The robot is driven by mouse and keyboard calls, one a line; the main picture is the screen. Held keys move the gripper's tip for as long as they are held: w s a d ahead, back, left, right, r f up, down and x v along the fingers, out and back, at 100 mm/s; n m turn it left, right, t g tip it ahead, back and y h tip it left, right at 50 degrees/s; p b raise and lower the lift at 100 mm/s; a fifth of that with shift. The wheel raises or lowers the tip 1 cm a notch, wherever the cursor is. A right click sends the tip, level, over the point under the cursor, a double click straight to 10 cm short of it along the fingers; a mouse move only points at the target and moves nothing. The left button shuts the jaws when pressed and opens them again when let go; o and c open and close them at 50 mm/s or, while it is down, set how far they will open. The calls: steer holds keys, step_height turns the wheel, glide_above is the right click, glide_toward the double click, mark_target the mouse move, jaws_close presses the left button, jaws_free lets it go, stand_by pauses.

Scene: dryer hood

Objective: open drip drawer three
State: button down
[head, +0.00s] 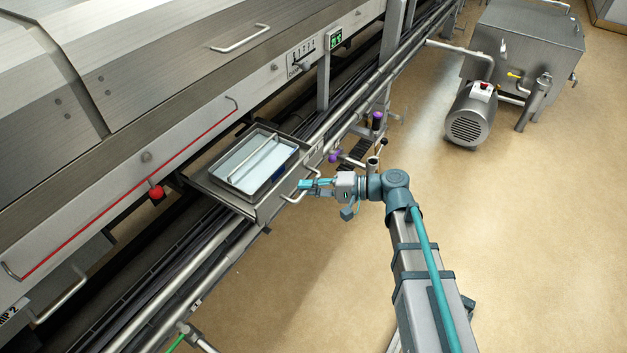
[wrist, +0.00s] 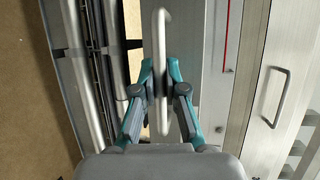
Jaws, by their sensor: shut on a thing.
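A metal drip drawer (head: 254,214) stands out from under the hood in the head view, holding a rectangular pan (head: 241,186) of pale liquid with a bar across it. I cannot read a number on this drawer. Its bent-bar handle (head: 290,199) is on the front face, and the bar handle also shows in the wrist view (wrist: 163,30). My gripper (head: 304,185) is at this handle, its teal fingers shut on the bar from both sides, as the wrist view (wrist: 163,91) shows. The fingers hide part of the handle.
A red pull cord (head: 118,192) with a red knob (head: 156,192) runs along the hood. Long rails (head: 345,103) pass beside the drawer. A motor (head: 471,115) and steel tank (head: 525,45) stand upper right.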

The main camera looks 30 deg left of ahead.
stand_by(0.3)
steer(key=c, duration=1.2)
jaws_free()
steer(key=v, duration=1.2)
steer(key=shift+r, duration=0.1)
